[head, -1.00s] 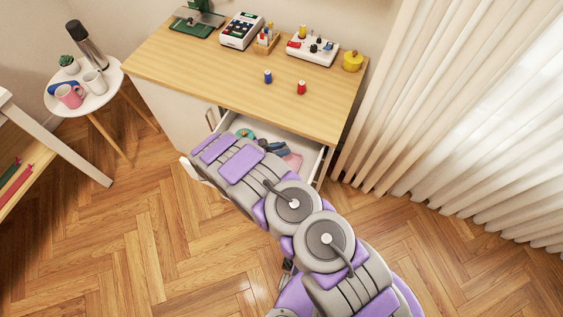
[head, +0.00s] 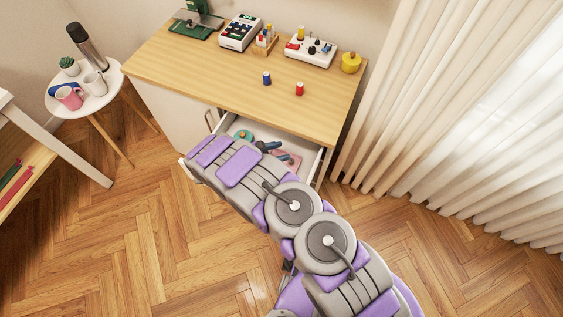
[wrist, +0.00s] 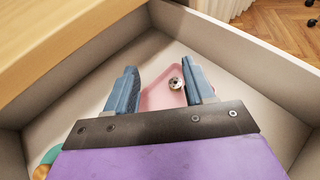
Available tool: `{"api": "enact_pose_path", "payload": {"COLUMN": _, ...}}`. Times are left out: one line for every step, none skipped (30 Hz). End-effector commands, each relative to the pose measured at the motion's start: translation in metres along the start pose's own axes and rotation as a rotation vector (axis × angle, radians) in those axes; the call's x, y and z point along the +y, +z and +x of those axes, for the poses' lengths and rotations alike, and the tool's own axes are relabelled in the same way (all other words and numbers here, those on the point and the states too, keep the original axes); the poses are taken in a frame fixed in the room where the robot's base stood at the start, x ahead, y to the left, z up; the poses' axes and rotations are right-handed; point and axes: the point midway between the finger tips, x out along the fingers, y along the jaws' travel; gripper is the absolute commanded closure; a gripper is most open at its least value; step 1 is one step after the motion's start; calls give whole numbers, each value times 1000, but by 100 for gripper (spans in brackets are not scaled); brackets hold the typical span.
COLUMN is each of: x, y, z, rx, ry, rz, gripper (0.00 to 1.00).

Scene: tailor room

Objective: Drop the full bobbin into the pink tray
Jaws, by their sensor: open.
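The pink tray (wrist: 160,92) lies inside the open drawer in the wrist view. It also shows in the head view (head: 294,159), partly hidden by my arm and gripper. A small round metallic bobbin (wrist: 175,84) shows over the tray's pink surface, between my fingers and nearer the right one. I cannot tell whether it rests on the tray or is just above it, nor how full it is. My gripper (wrist: 160,86) is open, its blue fingers apart above the tray, with neither finger clearly touching the bobbin. In the head view my gripper (head: 272,148) is over the drawer.
The white drawer (wrist: 262,92) has raised walls around my gripper. A teal and orange item (wrist: 46,160) lies at its left. Above is the wooden tabletop (head: 210,75), with a blue spool (head: 267,78) and a red spool (head: 299,89) near its front.

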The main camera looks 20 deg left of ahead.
Motion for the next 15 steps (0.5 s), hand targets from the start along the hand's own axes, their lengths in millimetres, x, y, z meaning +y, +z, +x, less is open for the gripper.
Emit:
{"api": "enact_pose_path", "payload": {"x": 1, "y": 1, "z": -11, "rx": 2, "ry": 3, "rz": 0, "gripper": 47}}
{"api": "enact_pose_path", "payload": {"x": 2, "y": 1, "z": -17, "rx": 2, "ry": 5, "rz": 0, "gripper": 47}}
{"api": "enact_pose_path", "payload": {"x": 2, "y": 0, "z": -26, "rx": 1, "ry": 4, "rz": -1, "gripper": 47}}
{"api": "enact_pose_path", "payload": {"x": 3, "y": 0, "z": -33, "rx": -1, "ry": 4, "rz": -3, "gripper": 47}}
{"api": "enact_pose_path", "payload": {"x": 3, "y": 0, "z": -40, "rx": -2, "ry": 2, "rz": -3, "gripper": 47}}
{"api": "enact_pose_path", "payload": {"x": 5, "y": -2, "z": -51, "rx": -3, "ry": 4, "rz": -3, "gripper": 47}}
{"api": "enact_pose_path", "payload": {"x": 6, "y": -3, "z": -58, "rx": -2, "ry": 4, "rz": -3, "gripper": 47}}
{"api": "enact_pose_path", "payload": {"x": 8, "y": -4, "z": -65, "rx": -1, "ry": 4, "rz": -4, "gripper": 47}}
{"api": "enact_pose_path", "payload": {"x": 7, "y": -5, "z": -74, "rx": -3, "ry": 2, "rz": -6, "gripper": 47}}
{"api": "enact_pose_path", "payload": {"x": 7, "y": -5, "z": -81, "rx": -4, "ry": 1, "rz": -7, "gripper": 47}}
{"api": "enact_pose_path", "payload": {"x": 8, "y": -5, "z": -88, "rx": -5, "ry": 2, "rz": -7, "gripper": 47}}
{"api": "enact_pose_path", "payload": {"x": 9, "y": -6, "z": -97, "rx": -3, "ry": 2, "rz": -6, "gripper": 47}}
{"api": "enact_pose_path", "payload": {"x": 9, "y": -7, "z": -104, "rx": -1, "ry": 2, "rz": -6, "gripper": 47}}
{"api": "enact_pose_path", "payload": {"x": 9, "y": -7, "z": -110, "rx": -2, "ry": 2, "rz": -6, "gripper": 47}}
{"api": "enact_pose_path", "payload": {"x": 8, "y": -7, "z": -118, "rx": -4, "ry": 1, "rz": -8, "gripper": 47}}
